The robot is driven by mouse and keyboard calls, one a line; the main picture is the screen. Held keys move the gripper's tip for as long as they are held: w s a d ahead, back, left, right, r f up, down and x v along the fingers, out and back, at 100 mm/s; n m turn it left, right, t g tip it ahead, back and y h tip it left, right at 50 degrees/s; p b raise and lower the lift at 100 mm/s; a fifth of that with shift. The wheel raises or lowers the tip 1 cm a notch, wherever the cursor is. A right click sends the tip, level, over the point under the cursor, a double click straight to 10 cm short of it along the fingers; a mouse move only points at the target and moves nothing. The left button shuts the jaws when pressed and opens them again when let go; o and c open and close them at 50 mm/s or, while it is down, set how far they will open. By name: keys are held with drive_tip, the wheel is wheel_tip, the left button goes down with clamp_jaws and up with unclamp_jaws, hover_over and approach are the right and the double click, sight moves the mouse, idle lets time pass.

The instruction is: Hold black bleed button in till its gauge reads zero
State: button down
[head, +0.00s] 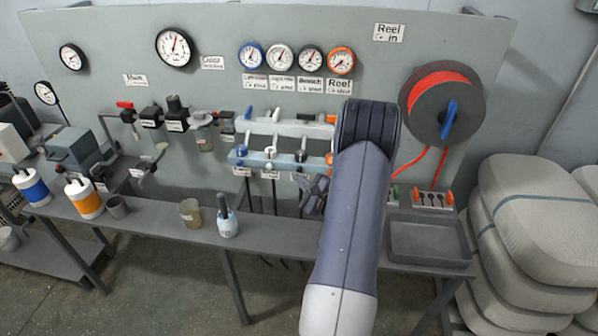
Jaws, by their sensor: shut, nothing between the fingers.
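The black-rimmed gauge (311,60) hangs on the panel, third in a row of small gauges. Its dial is too small to read. Below the row is a pale blue manifold (256,158) with coloured buttons along it. The black bleed button (300,156) sits on it, left of the orange one (329,159). My gripper (312,196) is shut and empty, below and slightly right of the black button, in front of the panel. It looks apart from the button, though depth is hard to judge. My arm hides part of the panel right of it.
A blue-rimmed gauge (250,56), a white-rimmed gauge (280,58) and an orange-rimmed gauge (341,61) share the row. A hose reel (442,103) is at right.

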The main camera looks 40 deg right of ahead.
drive_tip(key=shift+d, duration=0.1)
drive_tip(key=shift+w+d+b, duration=0.25)
drive_tip(key=shift+b, duration=0.3)
drive_tip(key=shift+w+d+b, duration=0.35)
drive_tip(key=shift+d, duration=0.05)
idle(2.7)
drive_tip(key=shift+s+a, duration=0.1)
drive_tip(key=shift+s+a+b, duration=0.5)
drive_tip(key=shift+a+b, duration=0.05)
drive_tip(key=shift+a, duration=0.05)
drive_tip(key=shift+s+a, duration=0.1)
